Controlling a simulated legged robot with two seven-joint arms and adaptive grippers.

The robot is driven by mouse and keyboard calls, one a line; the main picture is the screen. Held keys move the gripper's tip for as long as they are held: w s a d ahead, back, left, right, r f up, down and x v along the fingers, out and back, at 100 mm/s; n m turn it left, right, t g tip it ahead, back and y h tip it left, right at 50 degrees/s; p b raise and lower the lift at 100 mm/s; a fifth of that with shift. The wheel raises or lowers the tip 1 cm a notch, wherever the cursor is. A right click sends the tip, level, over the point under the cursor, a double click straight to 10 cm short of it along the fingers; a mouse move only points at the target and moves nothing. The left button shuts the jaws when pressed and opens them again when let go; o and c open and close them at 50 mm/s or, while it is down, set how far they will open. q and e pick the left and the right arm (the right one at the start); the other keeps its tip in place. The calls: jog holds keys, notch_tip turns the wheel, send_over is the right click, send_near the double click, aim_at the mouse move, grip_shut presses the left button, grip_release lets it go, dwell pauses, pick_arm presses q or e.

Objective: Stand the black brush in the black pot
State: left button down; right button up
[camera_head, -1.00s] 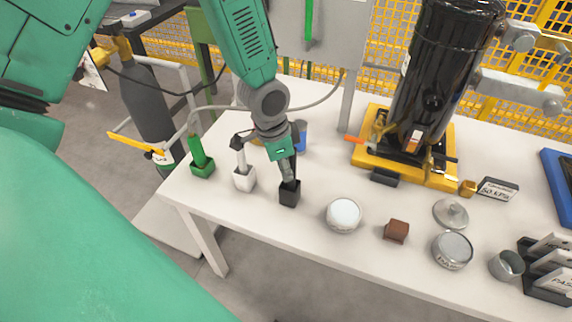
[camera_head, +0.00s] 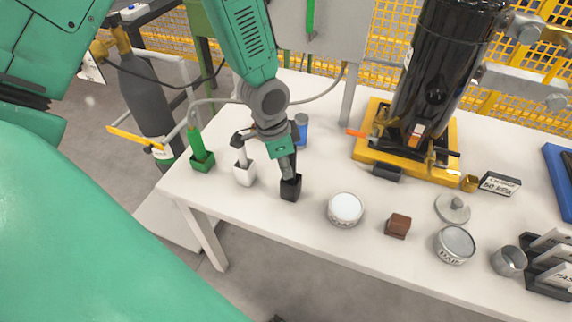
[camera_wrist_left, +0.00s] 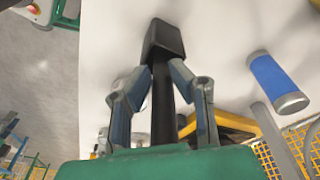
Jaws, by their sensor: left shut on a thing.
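The black pot (camera_head: 291,190) stands on the white table near its front edge. My left gripper (camera_head: 288,172) is right above it, pointing down. In the left wrist view the gripper's two fingers (camera_wrist_left: 163,85) are shut on the black brush (camera_wrist_left: 162,100), one on each side of its dark shaft. The brush's far end meets the pot (camera_wrist_left: 165,38) and appears to be in its mouth; how deep it sits is hidden. In the head view the gripper covers most of the brush. My right gripper is not in view.
A white pot (camera_head: 244,173) and a green pot (camera_head: 202,160), each with a brush, stand left of the black pot. A white-lidded tin (camera_head: 345,208) and a brown block (camera_head: 398,226) are to its right. A blue can (camera_head: 301,128) stands behind. The black compressor (camera_head: 435,85) is at the back.

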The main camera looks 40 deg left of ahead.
pick_arm(q)
jog(key=shift+a+f, duration=0.1)
jog(key=shift+f, duration=0.25)
jog(key=c, duration=1.3)
grip_release()
jog(key=shift+c, duration=0.2)
jog(key=shift+r, duration=0.1)
notch_tip(320, 180, up, 12)
jog(key=s+a, duration=0.1)
jog(key=shift+a+f, duration=0.2)
jog(key=shift+a, duration=0.1)
jog(key=shift+s, duration=0.1)
